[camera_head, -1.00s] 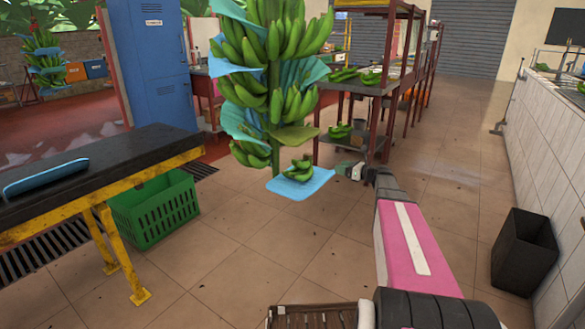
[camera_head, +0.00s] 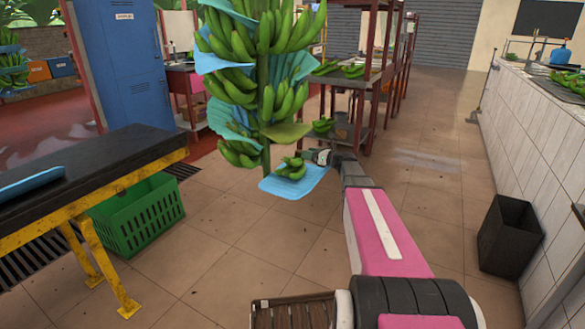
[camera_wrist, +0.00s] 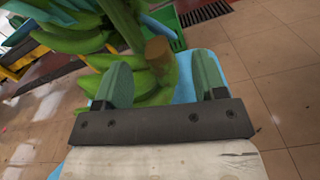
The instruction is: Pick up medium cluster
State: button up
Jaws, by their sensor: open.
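A tall stem of green bananas (camera_head: 245,80) hangs with blue sheets between its hands. A small loose-looking green cluster (camera_head: 291,168) shows at its foot, over a flat blue sheet (camera_head: 292,187). I cannot tell which cluster is the medium one. My gripper (camera_head: 312,157) is just right of this low cluster in the head view. In the wrist view my gripper (camera_wrist: 164,77) is open, with green bananas (camera_wrist: 155,93) showing between and beyond its two green fingers. The brown cut stem end (camera_wrist: 158,50) is just above the gap. Contact cannot be told.
A black-topped table (camera_head: 110,155) with yellow legs and a green crate (camera_head: 137,215) are at left. A blue locker (camera_head: 127,65) stands behind. A rack (camera_head: 375,70) is beyond the stem. A dark bin (camera_head: 508,235) and tiled counter (camera_head: 545,130) are right. The middle floor is clear.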

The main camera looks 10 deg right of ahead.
aim_at(299, 151)
jog(key=shift+x, duration=2.65)
jog(key=shift+s+f, duration=0.1)
grip_shut()
